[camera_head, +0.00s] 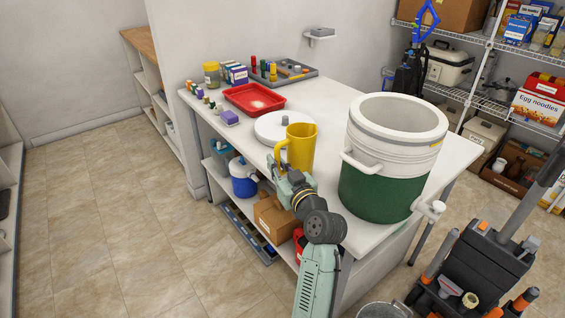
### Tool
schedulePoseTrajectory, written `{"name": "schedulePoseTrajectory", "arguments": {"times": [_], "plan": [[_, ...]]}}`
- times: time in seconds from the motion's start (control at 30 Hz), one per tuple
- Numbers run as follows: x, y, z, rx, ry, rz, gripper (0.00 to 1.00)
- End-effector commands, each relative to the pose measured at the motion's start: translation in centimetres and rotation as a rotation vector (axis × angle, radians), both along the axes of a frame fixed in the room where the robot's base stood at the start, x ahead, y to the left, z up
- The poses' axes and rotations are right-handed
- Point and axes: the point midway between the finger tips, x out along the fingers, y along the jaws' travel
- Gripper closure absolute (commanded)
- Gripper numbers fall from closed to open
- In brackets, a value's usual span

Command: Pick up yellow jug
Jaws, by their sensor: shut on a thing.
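The yellow jug (302,148) is upright at the front edge of the white table, with its handle on its left side. My gripper (276,165) reaches up from below and is shut on the jug at the lower part of its handle. The fingertips are small in this view and partly hidden. I cannot tell whether the jug's base touches the table.
A large green and white cooler (385,185) stands close to the right of the jug. A round white lid (268,127) lies just behind it. A red tray (253,98) and a grey tray (300,80) are farther back on the table (335,95).

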Motion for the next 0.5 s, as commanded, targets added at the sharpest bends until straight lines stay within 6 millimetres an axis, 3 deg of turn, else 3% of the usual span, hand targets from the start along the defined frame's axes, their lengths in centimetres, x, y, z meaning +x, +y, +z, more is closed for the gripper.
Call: {"name": "schedulePoseTrajectory", "arguments": {"times": [0.5], "plan": [[0.0, 0.0, 3.4, -0.003, -0.009, 0.000, 1.00]]}}
